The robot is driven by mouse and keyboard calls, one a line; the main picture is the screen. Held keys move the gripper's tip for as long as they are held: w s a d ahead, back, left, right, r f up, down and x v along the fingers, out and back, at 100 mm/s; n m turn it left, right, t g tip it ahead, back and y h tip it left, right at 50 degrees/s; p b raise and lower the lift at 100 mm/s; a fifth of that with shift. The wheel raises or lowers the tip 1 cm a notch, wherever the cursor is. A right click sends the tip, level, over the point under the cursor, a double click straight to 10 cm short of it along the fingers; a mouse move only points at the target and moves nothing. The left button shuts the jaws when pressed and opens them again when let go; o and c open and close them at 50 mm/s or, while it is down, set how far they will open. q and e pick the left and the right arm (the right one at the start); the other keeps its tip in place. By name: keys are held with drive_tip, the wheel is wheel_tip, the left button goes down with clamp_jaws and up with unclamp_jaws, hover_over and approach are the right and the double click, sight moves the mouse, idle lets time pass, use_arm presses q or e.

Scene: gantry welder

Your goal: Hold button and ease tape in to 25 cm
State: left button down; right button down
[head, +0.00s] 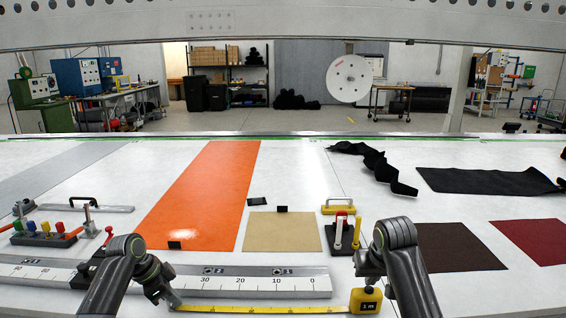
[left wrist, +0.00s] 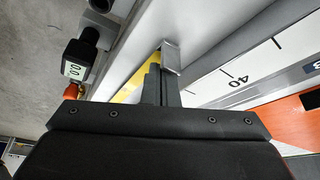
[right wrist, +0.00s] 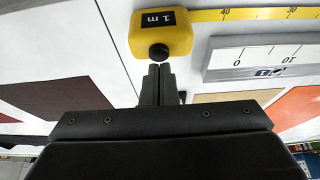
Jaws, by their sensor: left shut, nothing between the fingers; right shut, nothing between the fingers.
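The yellow tape measure case (head: 365,301), marked "1 m", lies at the table's front. Its yellow tape (head: 262,308) runs out to the left; the mark 40 shows near the case in the right wrist view. My left gripper (left wrist: 163,72) is shut and empty beside the metal end hook (left wrist: 172,56) of the tape; contact is unclear.
A grey ruler bar (head: 250,282) with marks lies just behind the tape. An orange sheet (head: 205,195), a tan sheet (head: 283,232) and a black stand with handled tools (head: 338,240) lie further back. A small display device (left wrist: 76,68) hangs near the left gripper.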

drive_tip(key=shift+f, duration=0.65)
idle(0.3)
use_arm(q)
drive_tip(key=shift+d, duration=9.95)
drive_tip(key=shift+a, duration=0.1)
use_arm(e)
drive_tip(key=shift+r, duration=3.55)
use_arm(q)
drive_tip(key=shift+d, duration=0.2)
